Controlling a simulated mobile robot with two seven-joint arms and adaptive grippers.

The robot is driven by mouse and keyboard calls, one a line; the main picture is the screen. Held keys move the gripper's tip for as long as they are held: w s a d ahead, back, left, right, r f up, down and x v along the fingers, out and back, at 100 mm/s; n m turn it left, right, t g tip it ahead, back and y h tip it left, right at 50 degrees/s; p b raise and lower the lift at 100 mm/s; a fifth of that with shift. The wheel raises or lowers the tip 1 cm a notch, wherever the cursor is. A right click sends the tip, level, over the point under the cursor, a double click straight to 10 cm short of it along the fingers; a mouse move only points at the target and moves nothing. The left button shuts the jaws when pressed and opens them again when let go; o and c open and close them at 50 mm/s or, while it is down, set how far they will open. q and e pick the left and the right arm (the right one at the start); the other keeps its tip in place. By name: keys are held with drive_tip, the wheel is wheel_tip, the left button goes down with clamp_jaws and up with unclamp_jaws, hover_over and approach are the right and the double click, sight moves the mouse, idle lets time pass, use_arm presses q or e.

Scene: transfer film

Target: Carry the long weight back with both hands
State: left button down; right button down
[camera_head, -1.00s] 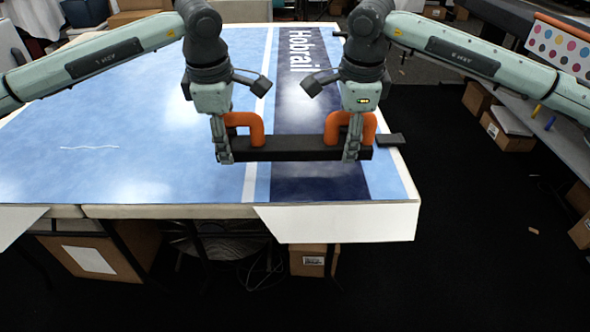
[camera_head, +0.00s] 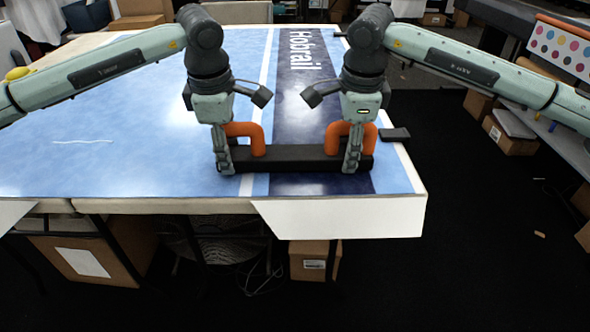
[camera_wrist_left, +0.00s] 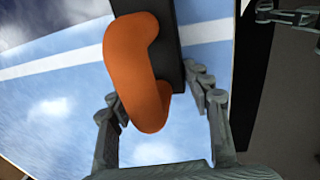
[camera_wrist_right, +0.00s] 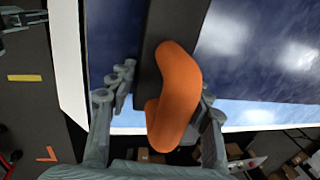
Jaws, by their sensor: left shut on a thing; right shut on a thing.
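The long weight is a black bar (camera_head: 290,158) with two orange handles, over the near right part of the blue table. My left gripper (camera_head: 226,158) is shut on the left orange handle (camera_head: 243,130). My right gripper (camera_head: 352,155) is shut on the right orange handle (camera_head: 338,130). The bar looks level; I cannot tell whether it touches the table. The left wrist view shows an orange handle (camera_wrist_left: 135,65) between the fingers, beside the black bar (camera_wrist_left: 190,40). The right wrist view shows the other handle (camera_wrist_right: 178,85) between the fingers.
The blue table (camera_head: 120,120) has a dark lettered band and a pale near edge. A small dark block (camera_head: 395,134) lies right of the bar. Cardboard boxes (camera_head: 315,262) stand under the table, and a grey bench is at the right.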

use_arm(q)
drive_tip(key=shift+f, duration=0.3)
use_arm(e)
drive_tip(key=shift+w+f, duration=0.15)
use_arm(q)
drive_tip(key=c, duration=0.7)
unclamp_jaws()
drive_tip(key=shift+s+r, duration=0.1)
use_arm(e)
drive_tip(key=c, duration=0.7)
unclamp_jaws()
drive_tip(key=shift+s, duration=0.2)
use_arm(q)
drive_tip(key=shift+r, duration=0.15)
use_arm(e)
drive_tip(key=shift+r, duration=0.3)
use_arm(q)
wheel_tip(320, 180, up, 12)
drive_tip(key=s, duration=0.2)
drive_tip(key=shift+s+f, duration=0.15)
drive_tip(key=shift+f, duration=0.1)
use_arm(e)
wheel_tip(320, 180, up, 11)
drive_tip(key=s, duration=0.2)
drive_tip(key=shift+s+r, duration=0.15)
drive_tip(key=shift+s, duration=0.05)
